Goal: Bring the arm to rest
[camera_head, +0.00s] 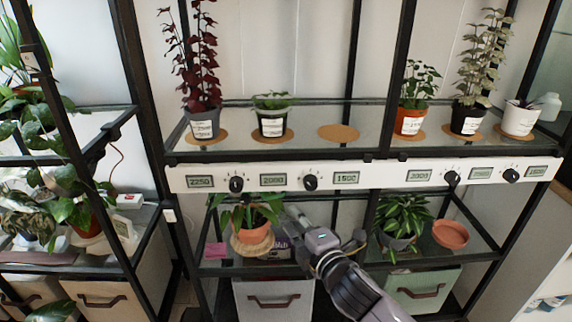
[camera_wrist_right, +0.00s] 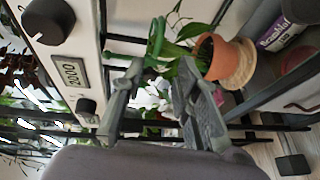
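My right arm reaches in from the bottom right in the head view. Its gripper (camera_head: 323,230) is in front of the lower shelf, below the white control strip (camera_head: 385,176). In the right wrist view the two fingers of this gripper (camera_wrist_right: 160,70) stand apart, with nothing held between them. A potted plant in a terracotta pot (camera_head: 250,236) stands on the lower shelf, left of the gripper. It also shows beyond the fingers in the right wrist view (camera_wrist_right: 222,56). My left gripper is in neither view.
The upper shelf (camera_head: 300,148) carries several potted plants on cork mats; one cork mat (camera_head: 338,133) is bare. A leafy plant (camera_head: 402,218) and an empty terracotta saucer (camera_head: 450,234) sit right of the gripper. Dark shelf posts stand close by. Storage boxes are below.

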